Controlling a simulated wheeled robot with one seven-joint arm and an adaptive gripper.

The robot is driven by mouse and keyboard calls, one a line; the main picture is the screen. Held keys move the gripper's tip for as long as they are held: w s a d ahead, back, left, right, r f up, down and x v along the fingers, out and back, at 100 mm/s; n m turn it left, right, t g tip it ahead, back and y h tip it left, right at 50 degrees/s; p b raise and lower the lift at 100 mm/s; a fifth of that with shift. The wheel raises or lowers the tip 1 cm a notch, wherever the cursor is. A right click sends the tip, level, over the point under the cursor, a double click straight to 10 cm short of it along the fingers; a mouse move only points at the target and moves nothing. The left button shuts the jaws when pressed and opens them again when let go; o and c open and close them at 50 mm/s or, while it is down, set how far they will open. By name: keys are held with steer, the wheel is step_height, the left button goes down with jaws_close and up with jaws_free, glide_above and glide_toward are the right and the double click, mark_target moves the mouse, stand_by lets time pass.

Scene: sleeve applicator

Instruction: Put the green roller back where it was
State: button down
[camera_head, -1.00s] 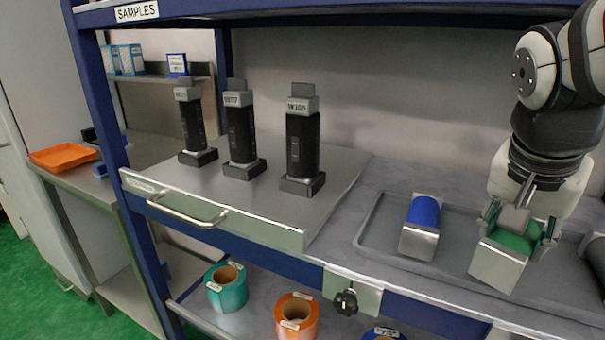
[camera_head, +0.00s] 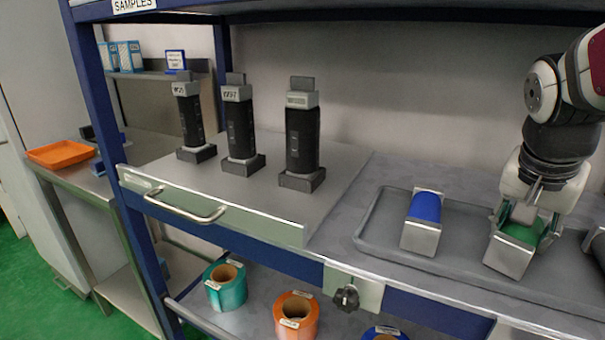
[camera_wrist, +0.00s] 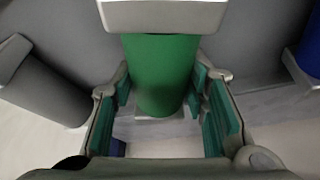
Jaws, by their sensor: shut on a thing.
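The green roller (camera_head: 518,234) has a silver metal bracket (camera_head: 508,257) at its near end. My gripper (camera_head: 524,228) is shut on the green roller from above, with a finger on each side. In the wrist view the green roller (camera_wrist: 160,75) lies between the green finger pads, with a pale metal end block (camera_wrist: 162,15) at the top of the picture. The roller is over or on the right part of the grey tray (camera_head: 462,262); I cannot tell whether it touches the tray.
A blue roller (camera_head: 426,206) with a like bracket stands left of it in the tray. A dark roller (camera_head: 597,244) is at the right edge. Several black devices (camera_head: 301,140) stand on the board to the left. Tape rolls (camera_head: 296,318) are on the shelf below.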

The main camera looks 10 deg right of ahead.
steer(key=shift+f, duration=0.1)
steer(key=c, duration=0.9)
jaws_free()
steer(key=shift+c, duration=0.2)
